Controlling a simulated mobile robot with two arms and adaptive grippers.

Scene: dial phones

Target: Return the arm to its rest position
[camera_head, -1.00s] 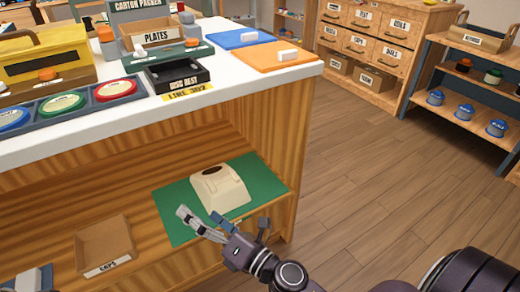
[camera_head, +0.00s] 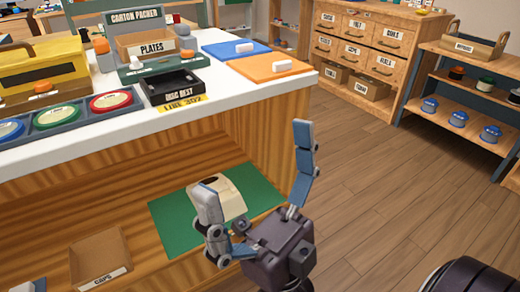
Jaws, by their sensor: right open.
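My right gripper (camera_head: 256,165) is open and empty, with its fingers spread wide and pointing up. It is in front of the lower shelf of the wooden counter in the head view. A cream phone body (camera_head: 232,199) lies on the green mat (camera_head: 172,222) on that shelf. The gripper's left finger covers part of the phone body in the picture; I cannot tell touching from this view, but nothing is between the fingers.
The white countertop (camera_head: 60,148) holds a tray with coloured discs (camera_head: 68,118), a black disc rest tray (camera_head: 175,86), and blue (camera_head: 222,49) and orange (camera_head: 262,68) mats. A caps box (camera_head: 98,255) sits on the lower shelf. The wooden floor (camera_head: 370,190) at right is clear.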

